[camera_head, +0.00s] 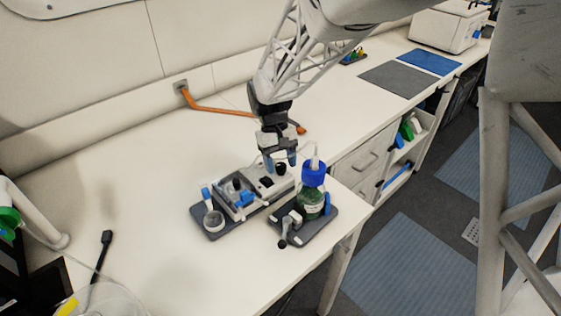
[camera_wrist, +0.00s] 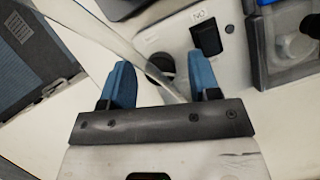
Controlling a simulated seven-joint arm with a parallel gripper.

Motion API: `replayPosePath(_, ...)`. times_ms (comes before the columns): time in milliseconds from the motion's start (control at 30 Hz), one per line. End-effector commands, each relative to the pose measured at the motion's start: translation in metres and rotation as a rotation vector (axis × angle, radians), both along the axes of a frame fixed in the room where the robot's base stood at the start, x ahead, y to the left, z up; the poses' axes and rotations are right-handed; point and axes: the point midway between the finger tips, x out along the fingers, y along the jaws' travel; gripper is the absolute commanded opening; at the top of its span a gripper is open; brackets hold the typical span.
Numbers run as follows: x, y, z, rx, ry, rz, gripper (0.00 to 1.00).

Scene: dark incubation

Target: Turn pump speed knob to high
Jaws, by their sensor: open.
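The pump is a light grey box (camera_head: 255,187) on a dark base near the table's front edge; its top also shows in the wrist view (camera_wrist: 232,62). A round black knob (camera_wrist: 160,64) sits near the end of the box in the wrist view, partly crossed by a clear tube. My gripper (camera_head: 280,161) is open above that end of the pump. In the wrist view its two blue fingers (camera_wrist: 162,80) stand on either side of the knob in the picture. I cannot tell whether they touch it. The knob's speed marks are not readable.
A black rocker switch (camera_wrist: 206,36) is beside the knob. A blue-capped bottle (camera_head: 313,190) stands close right of my gripper, with a tube (camera_wrist: 130,45) running near the fingers. An orange cable (camera_head: 215,108) lies behind. The table's left middle is clear.

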Motion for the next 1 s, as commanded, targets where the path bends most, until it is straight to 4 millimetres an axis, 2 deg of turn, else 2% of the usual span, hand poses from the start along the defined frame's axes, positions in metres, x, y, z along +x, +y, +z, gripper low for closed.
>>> replayPosePath(333, 0.004, 0.002, 0.009, 0.000, -0.001, 0.000, 0.56)
replayPosePath(800, 0.022, 0.012, 0.060, 0.000, -0.001, 0.000, 0.56)
replayPosePath(1000, 0.026, 0.014, 0.071, 0.000, -0.001, 0.000, 0.56)
